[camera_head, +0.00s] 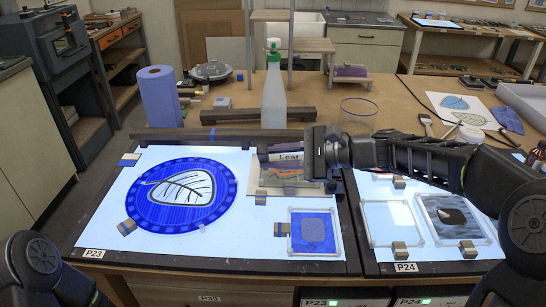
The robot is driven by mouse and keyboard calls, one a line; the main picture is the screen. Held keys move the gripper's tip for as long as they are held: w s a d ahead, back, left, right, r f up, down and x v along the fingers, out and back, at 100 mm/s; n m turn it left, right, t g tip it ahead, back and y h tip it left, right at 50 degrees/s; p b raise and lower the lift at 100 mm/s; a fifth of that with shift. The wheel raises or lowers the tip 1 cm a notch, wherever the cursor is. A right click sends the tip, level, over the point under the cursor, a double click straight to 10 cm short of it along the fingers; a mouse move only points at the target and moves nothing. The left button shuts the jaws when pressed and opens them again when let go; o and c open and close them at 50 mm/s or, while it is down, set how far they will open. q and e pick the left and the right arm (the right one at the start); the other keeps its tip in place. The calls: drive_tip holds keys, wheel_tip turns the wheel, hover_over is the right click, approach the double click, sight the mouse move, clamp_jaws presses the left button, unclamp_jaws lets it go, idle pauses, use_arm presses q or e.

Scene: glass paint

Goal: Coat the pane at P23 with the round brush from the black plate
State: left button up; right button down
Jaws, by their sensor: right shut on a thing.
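The light table labelled P23 (126,200) bears a round blue pane (222,208) with a white leaf outlined in dark lines. Near its front right lies a small square pane (316,232), blue with a grey-blue centre, in a clear frame. My right gripper (310,154) reaches in from the right over the back right of P23, beside a stand with a card marked "Leaf" (288,156). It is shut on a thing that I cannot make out. I cannot pick out the round brush or the black plate. My left gripper is out of view; only its arm shows at lower left.
The P24 light table (382,252) adjoins on the right, with two framed panes (394,222) (455,216). Dark bars (255,116) lie along the back.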

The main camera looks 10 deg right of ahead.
drive_tip(key=shift+f, duration=0.15)
drive_tip(key=shift+d, duration=0.1)
idle(0.3)
drive_tip(key=shift+s+d+f, duration=0.1)
drive_tip(key=shift+s+d, duration=0.1)
drive_tip(key=shift+d, duration=0.5)
drive_tip(key=shift+s+d, duration=0.15)
drive_tip(key=shift+d, duration=0.5)
drive_tip(key=shift+d, duration=0.1)
drive_tip(key=shift+s+d, duration=0.2)
drive_tip(key=shift+d, duration=0.55)
drive_tip(key=shift+s+d, duration=0.15)
drive_tip(key=shift+d, duration=0.55)
drive_tip(key=shift+s+d, duration=0.2)
drive_tip(key=shift+d, duration=0.5)
drive_tip(key=shift+s+d, duration=0.2)
drive_tip(key=shift+d, duration=0.5)
